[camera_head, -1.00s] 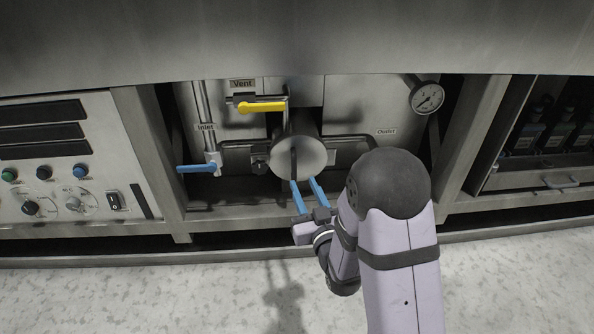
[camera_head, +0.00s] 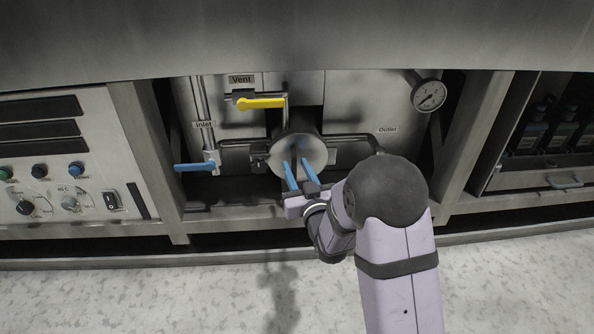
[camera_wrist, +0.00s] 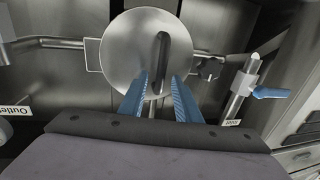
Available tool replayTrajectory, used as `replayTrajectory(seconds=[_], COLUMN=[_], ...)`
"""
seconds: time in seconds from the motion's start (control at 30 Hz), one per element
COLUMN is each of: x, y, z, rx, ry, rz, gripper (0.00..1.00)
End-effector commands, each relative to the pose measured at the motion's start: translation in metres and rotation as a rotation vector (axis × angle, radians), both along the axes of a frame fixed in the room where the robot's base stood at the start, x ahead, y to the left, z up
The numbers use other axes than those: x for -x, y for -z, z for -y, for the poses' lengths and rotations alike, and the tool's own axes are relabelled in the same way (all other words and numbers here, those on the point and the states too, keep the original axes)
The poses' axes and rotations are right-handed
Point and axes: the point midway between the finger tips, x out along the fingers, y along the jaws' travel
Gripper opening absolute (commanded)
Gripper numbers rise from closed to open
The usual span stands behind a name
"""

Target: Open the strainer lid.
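The strainer lid (camera_head: 317,154) is a round, shiny metal disc on the front of a short cylinder under the machine's top. It looks closed. In the wrist view the lid (camera_wrist: 122,45) carries an upright dark bar handle (camera_wrist: 162,50) near its middle. My gripper (camera_head: 296,163) has two blue fingers pointing at the lid. In the wrist view my gripper (camera_wrist: 160,75) is open, with one finger on each side of the handle's lower end and visible gaps on both sides. Whether the fingertips touch the lid face cannot be told.
A yellow vent lever (camera_head: 262,103) lies above the lid. A blue inlet lever (camera_head: 194,167) points left on its pipe. A control panel (camera_head: 60,160) stands at left, and bottles (camera_head: 560,128) sit in a bay at right.

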Motion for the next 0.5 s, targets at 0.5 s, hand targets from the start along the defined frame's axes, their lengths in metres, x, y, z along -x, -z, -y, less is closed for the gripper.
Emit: replayTrajectory(seconds=[0.5], x=[0.0007], y=[0.0000], z=[0.0005], rx=[0.000], ry=[-0.003], rz=[0.000], gripper=[0.00])
